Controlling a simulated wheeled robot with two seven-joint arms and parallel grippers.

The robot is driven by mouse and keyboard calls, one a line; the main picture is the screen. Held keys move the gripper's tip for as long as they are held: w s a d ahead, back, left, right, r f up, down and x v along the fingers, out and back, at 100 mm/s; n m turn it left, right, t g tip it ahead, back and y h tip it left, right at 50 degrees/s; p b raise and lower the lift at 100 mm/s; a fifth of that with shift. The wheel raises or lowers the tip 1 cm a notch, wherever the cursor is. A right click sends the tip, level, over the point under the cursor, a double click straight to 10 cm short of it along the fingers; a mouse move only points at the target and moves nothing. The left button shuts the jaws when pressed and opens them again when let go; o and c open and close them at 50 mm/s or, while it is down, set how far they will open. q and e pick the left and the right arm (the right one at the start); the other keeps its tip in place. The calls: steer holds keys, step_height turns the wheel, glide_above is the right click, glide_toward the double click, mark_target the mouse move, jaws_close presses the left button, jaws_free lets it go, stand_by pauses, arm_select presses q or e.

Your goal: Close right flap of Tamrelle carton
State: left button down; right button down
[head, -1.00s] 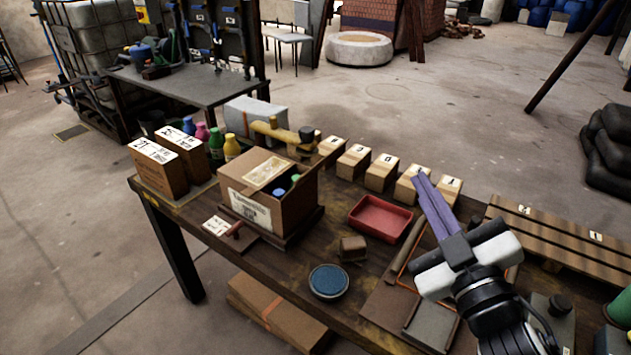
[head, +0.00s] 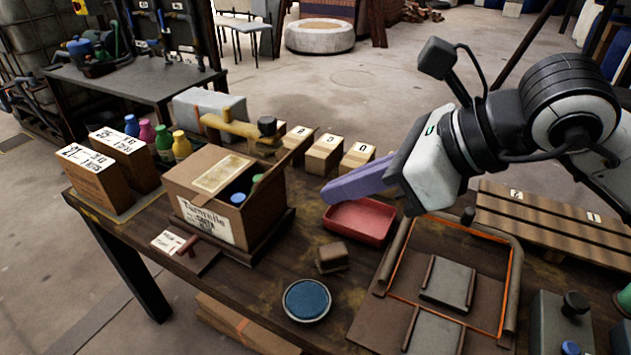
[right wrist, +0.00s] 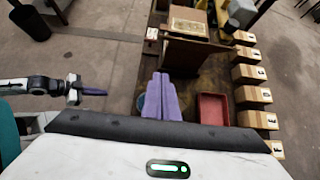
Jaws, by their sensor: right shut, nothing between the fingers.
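The Tamrelle carton (head: 208,222) is a brown box with a white label, on a dark board at the left of the table. Its left top part is covered, with a pale label on it. Its right flap (head: 292,150) stands up and leans outward. Through the gap I see a blue and a green cap inside. My right gripper (head: 328,193) is shut and empty, right of the carton, apart from it and above the red tray. In the right wrist view its purple fingers (right wrist: 163,80) point toward the carton (right wrist: 190,55). My left gripper (right wrist: 95,92) shows small at the left there.
A red tray (head: 358,222), a small brown block (head: 332,257) and a blue round dish (head: 306,299) lie right of the carton. Coloured bottles (head: 163,142) and labelled boxes (head: 100,182) stand left.

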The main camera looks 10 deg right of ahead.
steer(key=w+a+f+p, duration=0.2)
steer(key=w+a, duration=0.3)
steer(key=a, duration=0.3)
steer(key=shift+w+f, duration=0.3)
steer(key=shift+f, duration=0.35)
